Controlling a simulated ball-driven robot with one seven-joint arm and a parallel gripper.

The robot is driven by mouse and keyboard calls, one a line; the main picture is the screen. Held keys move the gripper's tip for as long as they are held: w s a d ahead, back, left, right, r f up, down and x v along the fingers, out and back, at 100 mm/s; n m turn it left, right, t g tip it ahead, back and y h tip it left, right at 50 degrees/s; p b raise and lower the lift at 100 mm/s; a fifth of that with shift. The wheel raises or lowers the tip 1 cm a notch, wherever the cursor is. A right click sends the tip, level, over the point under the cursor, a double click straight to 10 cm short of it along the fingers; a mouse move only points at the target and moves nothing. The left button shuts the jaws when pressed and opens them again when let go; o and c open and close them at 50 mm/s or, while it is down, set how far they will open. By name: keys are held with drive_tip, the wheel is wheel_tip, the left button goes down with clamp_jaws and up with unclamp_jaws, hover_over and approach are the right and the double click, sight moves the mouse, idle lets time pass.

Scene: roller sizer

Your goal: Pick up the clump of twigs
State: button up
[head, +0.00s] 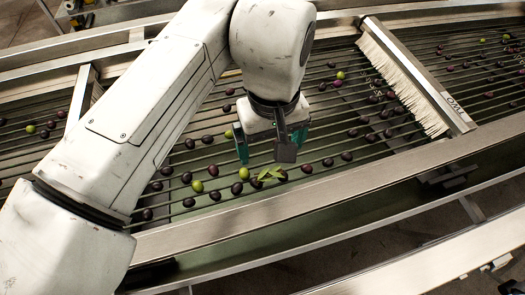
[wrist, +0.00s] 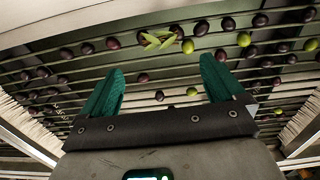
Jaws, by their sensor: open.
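The clump of twigs, with green leaves (head: 270,174), lies on the roller bars among olives, close to the near metal rail. It also shows in the wrist view (wrist: 160,40), at the top, beyond and between my fingertips. My gripper (head: 268,150) is open and empty, above the bars and a little farther back than the clump. In the wrist view its two green fingers (wrist: 157,78) are spread wide, with the clump apart from them. Part of the clump's underside is hidden.
Dark and green olives (head: 214,196) lie scattered over the bars around the clump. A green olive (wrist: 188,46) sits right beside it. A metal rail (head: 330,185) runs along the near edge. A brush bar (head: 405,80) crosses the rollers to the right.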

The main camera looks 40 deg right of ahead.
sight(268, 169)
drive_tip(key=shift+w+f, duration=0.15)
drive_tip(key=shift+f, duration=0.1)
wheel_tip(268, 169, down, 10)
drive_tip(key=shift+w+f+p, duration=0.1)
drive_tip(key=shift+f+p, duration=0.05)
drive_tip(key=shift+p, duration=0.65)
drive_tip(key=shift+c, duration=0.2)
drive_tip(key=c, duration=1)
